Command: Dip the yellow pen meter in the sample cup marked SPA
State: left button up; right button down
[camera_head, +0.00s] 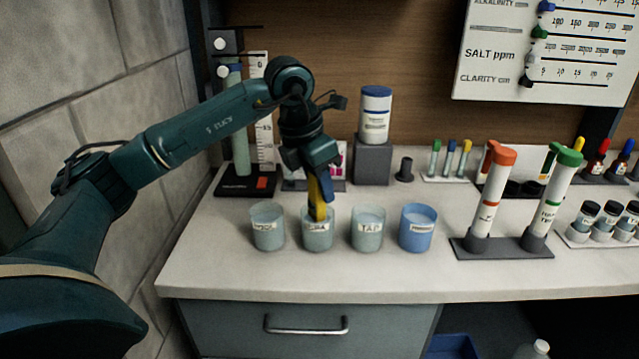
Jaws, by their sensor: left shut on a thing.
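My left gripper (320,178) is shut on the yellow pen meter (318,208) and points down. The pen meter is nearly upright, and its lower end is at the mouth of the second cup from the left, seemingly inside the rim. That cup's small label looks like SPA (317,240). How deep the tip sits, and whether it touches the liquid, I cannot tell. The cup stands in a row on the counter, between a cup on its left (267,238) with a hard-to-read label and the TAP cup (367,240). My right gripper is not in view.
A blue cup (417,236) ends the row at right. A rack (506,248) with orange-capped and green-capped tubes stands further right. Behind are a white bottle (376,118) on a grey block and a tall cylinder (239,130). The counter front (330,278) is clear.

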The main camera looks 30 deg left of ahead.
pick_arm(q)
notch_tip(320, 180, up, 2)
jog(key=shift+r+p, duration=0.15)
jog(key=shift+p, duration=0.55)
jog(key=shift+r+p, duration=0.7)
jog(key=shift+r, duration=0.2)
jog(key=shift+r+p, duration=0.65)
jog(key=shift+r, duration=0.2)
jog(key=shift+r+p, duration=0.45)
jog(key=shift+r, duration=0.1)
jog(key=shift+r+p, duration=0.7)
jog(key=shift+r, duration=0.2)
jog(key=shift+r+p, duration=0.3)
jog(key=shift+r, duration=0.1)
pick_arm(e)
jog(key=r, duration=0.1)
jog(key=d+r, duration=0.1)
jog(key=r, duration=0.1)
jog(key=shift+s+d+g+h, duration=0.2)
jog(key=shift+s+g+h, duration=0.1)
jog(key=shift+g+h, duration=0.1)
pick_arm(q)
jog(key=shift+f, duration=0.1)
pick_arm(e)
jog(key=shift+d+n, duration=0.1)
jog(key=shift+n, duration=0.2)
